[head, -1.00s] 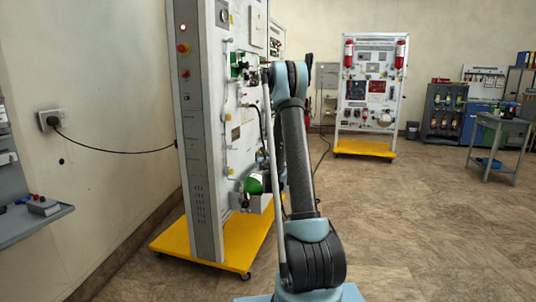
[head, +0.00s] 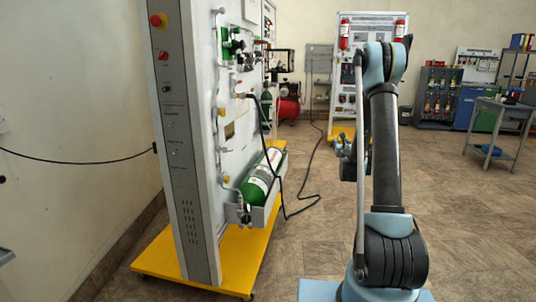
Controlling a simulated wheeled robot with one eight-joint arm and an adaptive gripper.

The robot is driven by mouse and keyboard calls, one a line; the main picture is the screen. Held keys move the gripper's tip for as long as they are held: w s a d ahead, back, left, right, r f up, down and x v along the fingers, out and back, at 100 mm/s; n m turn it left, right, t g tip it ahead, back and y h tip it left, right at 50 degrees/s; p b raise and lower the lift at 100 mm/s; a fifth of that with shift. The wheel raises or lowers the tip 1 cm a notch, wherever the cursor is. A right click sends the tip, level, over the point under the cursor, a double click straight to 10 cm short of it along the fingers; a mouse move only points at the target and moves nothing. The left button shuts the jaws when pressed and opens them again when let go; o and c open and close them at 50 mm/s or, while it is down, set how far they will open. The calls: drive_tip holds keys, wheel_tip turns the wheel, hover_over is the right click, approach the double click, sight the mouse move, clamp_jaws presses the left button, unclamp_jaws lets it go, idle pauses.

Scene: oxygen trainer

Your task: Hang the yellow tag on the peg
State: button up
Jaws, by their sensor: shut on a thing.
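I cannot make out the yellow tag or the peg in the head view. My arm stands upright at the right of the picture. Part of my wrist shows beside the upper link, but my gripper's fingers are hidden behind the arm, so I cannot see what they hold. The trainer panel (head: 180,150) stands at the left on a yellow wheeled base (head: 165,262). Its face carries valves, pipes and small fittings, seen at a steep angle.
A green gas cylinder (head: 255,188) lies in a grey bracket low on the panel. A black hose (head: 283,200) loops to the floor. A black cable (head: 75,161) runs to the panel's left side. A grey table (head: 495,112) stands far right. Open floor lies right of the trainer.

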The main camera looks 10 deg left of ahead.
drive_tip(key=shift+w, duration=0.5)
drive_tip(key=shift+d, duration=0.1)
drive_tip(key=shift+d, duration=0.1)
